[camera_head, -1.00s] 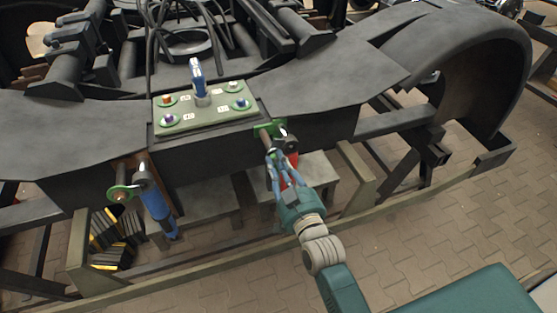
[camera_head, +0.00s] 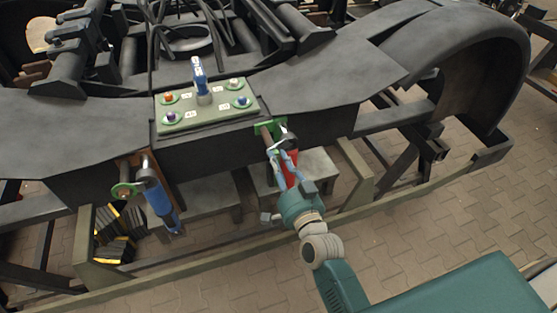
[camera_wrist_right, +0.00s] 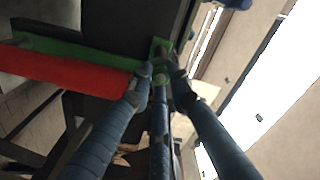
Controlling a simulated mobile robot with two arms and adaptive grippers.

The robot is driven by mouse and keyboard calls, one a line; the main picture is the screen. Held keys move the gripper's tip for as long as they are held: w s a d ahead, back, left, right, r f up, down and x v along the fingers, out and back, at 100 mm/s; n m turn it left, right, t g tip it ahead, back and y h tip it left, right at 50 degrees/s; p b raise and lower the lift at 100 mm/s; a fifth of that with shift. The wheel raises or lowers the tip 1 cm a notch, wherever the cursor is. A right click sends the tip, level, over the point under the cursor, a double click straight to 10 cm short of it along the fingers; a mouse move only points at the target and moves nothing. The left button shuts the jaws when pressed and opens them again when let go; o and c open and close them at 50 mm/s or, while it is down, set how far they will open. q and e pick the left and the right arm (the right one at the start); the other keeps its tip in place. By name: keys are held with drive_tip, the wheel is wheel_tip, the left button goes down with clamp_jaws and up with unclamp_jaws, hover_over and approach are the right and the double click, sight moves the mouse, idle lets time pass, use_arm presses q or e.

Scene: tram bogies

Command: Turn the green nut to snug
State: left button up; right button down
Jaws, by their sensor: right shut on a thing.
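The green nut (camera_wrist_right: 161,79) shows in the right wrist view as a small green piece between my fingertips, partly covered by them. My right gripper (camera_wrist_right: 160,72) is shut on it. In the head view my right gripper (camera_head: 277,152) reaches up to the green bracket (camera_head: 264,125) on the front face of the dark bogie frame. The nut itself is too small and covered to make out there. A red damper (camera_head: 291,168) hangs right behind the fingers; its red body (camera_wrist_right: 70,72) lies left of them in the wrist view. My left gripper is not in view.
A green plate (camera_head: 205,118) with coloured fasteners and an upright blue tool (camera_head: 198,75) lies on the frame (camera_head: 80,135). A blue damper (camera_head: 160,203) hangs at the left. An olive rail (camera_head: 210,258) runs low in front. The paved floor at right is partly open.

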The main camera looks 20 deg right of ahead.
drive_tip(key=shift+r, duration=0.15)
idle(0.3)
drive_tip(key=c, duration=1.6)
unclamp_jaws()
drive_tip(key=s, duration=1.2)
drive_tip(key=shift+d, duration=0.25)
